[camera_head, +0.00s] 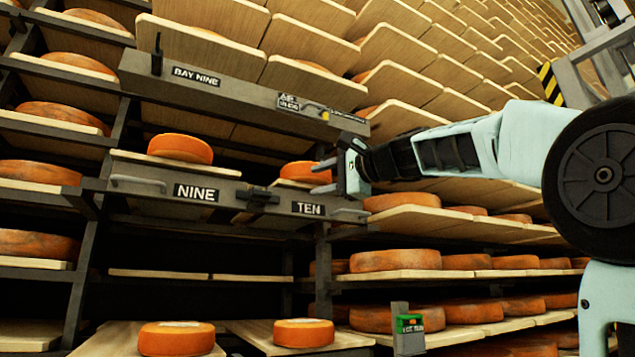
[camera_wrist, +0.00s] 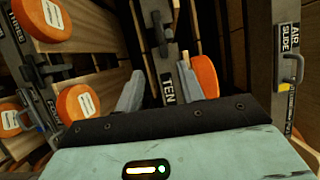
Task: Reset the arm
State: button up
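My arm (camera_head: 450,150) reaches in from the right in the head view, stretched out toward the rack front. My gripper (camera_head: 322,177) is at its end, near the right end of the bar labelled TEN (camera_head: 308,208). In the wrist view my gripper (camera_wrist: 160,70) has its two grey fingers apart, with nothing held between them. The TEN label shows in the gap beyond them. I cannot tell whether the fingers touch the rack. An orange cheese wheel (camera_head: 305,172) sits on a board just left of the fingers in the head view.
The bar labelled NINE (camera_head: 195,193) has a cheese wheel (camera_head: 180,149) on the board above it. The BAY NINE beam (camera_head: 230,90), with an AIR SLIDE plate (camera_head: 288,102), crosses above the gripper. Shelves of cheese wheels surround it. A post with a green box (camera_head: 410,323) stands below the arm.

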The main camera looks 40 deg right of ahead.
dwell(0.4)
jog(key=w+a+f+n+g+y+p, duration=0.1)
jog(key=w+a+f+n+g+y, duration=0.15)
jog(key=a+f, duration=0.4)
jog(key=w+a+f+n+g+y+p, duration=0.1)
jog(key=w+a+f+n+g, duration=0.2)
jog(key=a+f, duration=0.4)
jog(key=a+f+n+g+p, duration=0.1)
jog(key=a+f+n+g, duration=0.1)
jog(key=a+f, duration=0.45)
jog(key=a+f+n+g, duration=0.2)
jog(key=a+f, duration=0.2)
jog(key=f, duration=0.5)
jog(key=s+a+f+n+g+p, duration=0.1)
jog(key=s+a+f+n+g, duration=0.1)
jog(key=s+a+f+n, duration=0.25)
jog(key=s+a+f+n+g+p, duration=0.1)
jog(key=s+a+f+n+g, duration=0.2)
jog(key=s+f, duration=0.4)
jog(key=s+f+n+g+h+p, duration=0.1)
jog(key=s+f+n+g+h, duration=0.2)
jog(key=s+f+n, duration=0.4)
jog(key=s+f+h, duration=0.1)
jog(key=s+f, duration=0.5)
jog(key=s, duration=0.2)
jog(key=shift+s+a+f+h, duration=0.2)
jog(key=shift+s+a+h, duration=0.05)
jog(key=shift+h, duration=0.1)
jog(key=shift+g, duration=0.25)
